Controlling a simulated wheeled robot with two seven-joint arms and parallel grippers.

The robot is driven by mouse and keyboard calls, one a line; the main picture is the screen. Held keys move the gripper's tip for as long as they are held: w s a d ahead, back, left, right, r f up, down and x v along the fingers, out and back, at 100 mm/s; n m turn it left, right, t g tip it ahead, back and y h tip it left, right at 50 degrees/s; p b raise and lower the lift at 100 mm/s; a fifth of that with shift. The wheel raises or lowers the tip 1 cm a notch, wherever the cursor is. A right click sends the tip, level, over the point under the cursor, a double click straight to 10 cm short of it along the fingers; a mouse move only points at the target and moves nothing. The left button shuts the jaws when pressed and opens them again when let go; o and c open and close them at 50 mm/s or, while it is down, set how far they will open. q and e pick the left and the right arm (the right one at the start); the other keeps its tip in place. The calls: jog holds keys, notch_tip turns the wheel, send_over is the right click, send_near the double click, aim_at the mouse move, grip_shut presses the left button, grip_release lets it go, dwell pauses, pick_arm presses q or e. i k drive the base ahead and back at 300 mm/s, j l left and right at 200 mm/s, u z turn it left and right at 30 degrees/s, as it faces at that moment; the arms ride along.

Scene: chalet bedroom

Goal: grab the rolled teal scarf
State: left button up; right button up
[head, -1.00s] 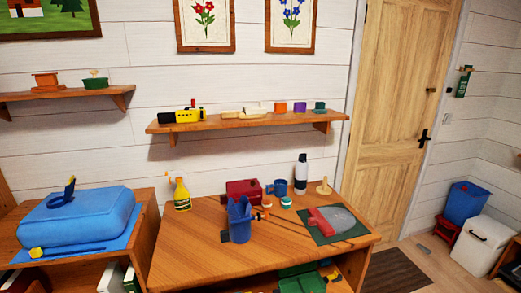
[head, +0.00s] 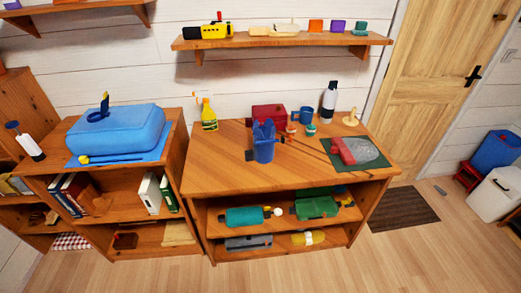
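A teal rolled bundle (head: 245,216), which looks like the scarf, lies on its side on the upper shelf inside the wooden table unit (head: 215,180), at the left. A dark part shows at its left end. A small white ball-like thing (head: 278,211) is by its right end. Neither of my grippers is in view.
A green case (head: 316,207) sits to the right on the same shelf. A grey item (head: 248,243) and a yellow roll (head: 307,238) lie on the shelf below. A bookcase (head: 180,150) stands at the left. The wooden floor in front is clear.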

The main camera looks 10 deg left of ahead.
aim_at(310, 129)
jog(key=i+l, duration=0.1)
jog(key=l, duration=0.3)
jog(key=i+l, duration=0.1)
jog(key=l, duration=0.3)
jog(key=i+l, duration=0.15)
jog(key=l, duration=0.25)
jog(key=i+l+z, duration=0.1)
jog(key=l, duration=0.3)
jog(key=i+l, duration=0.1)
jog(key=l, duration=0.3)
